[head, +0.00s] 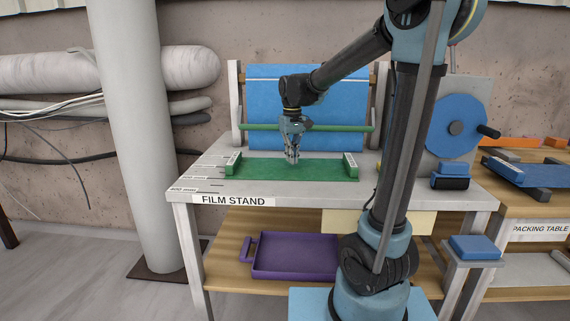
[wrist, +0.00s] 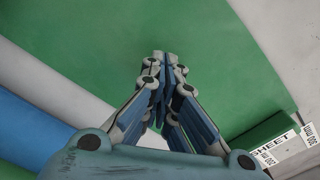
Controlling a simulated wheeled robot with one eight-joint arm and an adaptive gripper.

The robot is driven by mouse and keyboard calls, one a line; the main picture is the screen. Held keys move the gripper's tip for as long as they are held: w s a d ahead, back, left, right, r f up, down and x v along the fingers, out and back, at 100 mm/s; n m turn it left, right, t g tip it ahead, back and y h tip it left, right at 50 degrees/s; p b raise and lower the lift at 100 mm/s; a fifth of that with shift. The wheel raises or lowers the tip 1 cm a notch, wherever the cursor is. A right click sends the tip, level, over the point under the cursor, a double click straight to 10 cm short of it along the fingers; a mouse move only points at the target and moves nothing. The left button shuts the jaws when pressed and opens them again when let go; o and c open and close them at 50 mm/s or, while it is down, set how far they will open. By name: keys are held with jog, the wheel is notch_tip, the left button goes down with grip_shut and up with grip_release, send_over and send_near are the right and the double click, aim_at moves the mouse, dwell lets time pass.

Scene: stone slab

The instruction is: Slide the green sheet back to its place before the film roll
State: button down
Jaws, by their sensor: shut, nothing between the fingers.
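The green sheet (head: 325,173) lies flat on the film stand (head: 215,184), in front of the film roll (head: 305,97). A green block with a white label stands at each end, left (head: 233,163) and right (head: 350,168). My gripper (head: 292,160) points down over the middle of the sheet, its fingers shut and empty. In the wrist view the shut fingertips (wrist: 163,60) show against the green sheet (wrist: 90,45), and a labelled green block (wrist: 262,138) is at lower right. I cannot tell whether the fingertips touch the sheet.
A green bar (head: 340,128) crosses in front of the blue film. White scale labels (head: 186,189) mark the stand's left edge. A blue crank wheel (head: 456,115) and a blue-black block (head: 450,176) are to the right. A purple tray (head: 295,255) sits on the lower shelf.

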jog(key=shift+r, duration=2.9)
